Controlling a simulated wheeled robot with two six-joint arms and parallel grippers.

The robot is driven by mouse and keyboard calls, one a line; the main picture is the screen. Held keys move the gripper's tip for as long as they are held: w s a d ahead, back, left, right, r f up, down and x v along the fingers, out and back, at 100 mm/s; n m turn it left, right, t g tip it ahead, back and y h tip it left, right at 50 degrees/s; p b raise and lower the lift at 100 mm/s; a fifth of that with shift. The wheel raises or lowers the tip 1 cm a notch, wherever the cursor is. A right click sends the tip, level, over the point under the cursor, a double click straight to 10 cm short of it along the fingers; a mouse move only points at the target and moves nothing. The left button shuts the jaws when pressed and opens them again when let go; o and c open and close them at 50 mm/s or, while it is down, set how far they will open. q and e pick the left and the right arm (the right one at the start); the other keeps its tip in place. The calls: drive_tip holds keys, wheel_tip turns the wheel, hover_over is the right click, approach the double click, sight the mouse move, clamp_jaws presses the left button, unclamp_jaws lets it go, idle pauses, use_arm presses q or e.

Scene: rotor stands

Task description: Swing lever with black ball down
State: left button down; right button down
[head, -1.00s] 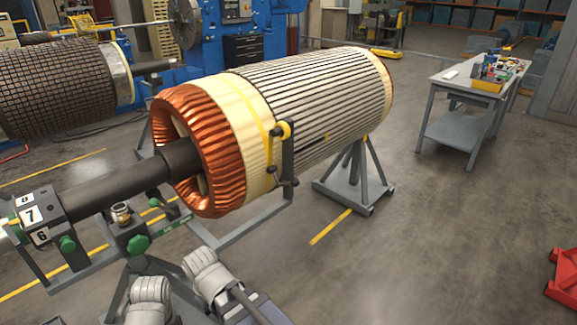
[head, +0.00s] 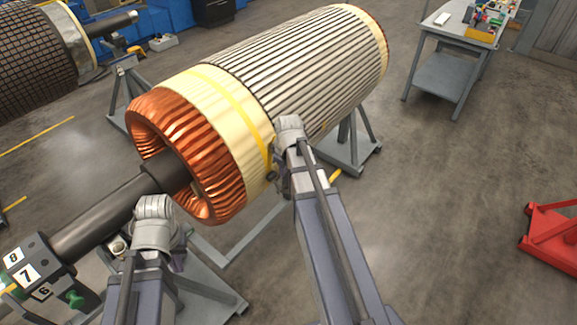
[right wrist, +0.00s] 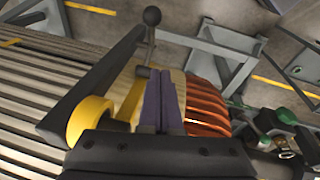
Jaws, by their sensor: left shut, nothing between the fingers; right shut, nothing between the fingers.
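The lever's black ball (right wrist: 152,16) shows at the top of the right wrist view, on a thin rod. The rod's other end is by a dark post (right wrist: 95,88) with a yellow roller (right wrist: 90,121), beside the rotor's cream band. My right gripper (right wrist: 160,74) is shut and empty, its purple fingers close to the rod's lower end; I cannot tell whether they touch. In the head view the right arm's wrist (head: 290,132) hides most of the lever and post. My left gripper (head: 177,258) is shut near the shaft, mostly hidden by its wrist.
The rotor (head: 310,75) with copper end windings (head: 175,130) fills the middle, its dark shaft (head: 105,222) running to the lower left. Grey stands carry it. A workbench (head: 445,65) and a red stand (head: 553,240) are at right; the floor between is clear.

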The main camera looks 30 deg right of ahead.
use_arm(q)
drive_tip(key=shift+w+d+r, duration=0.1)
drive_tip(key=shift+w+r, duration=0.3)
drive_tip(key=shift+w, duration=0.05)
use_arm(e)
drive_tip(key=shift+w+d+r, duration=0.25)
drive_tip(key=shift+d, duration=0.2)
drive_tip(key=shift+w+d+r, duration=0.2)
drive_tip(key=shift+d+r, duration=0.05)
drive_tip(key=shift+d, duration=0.15)
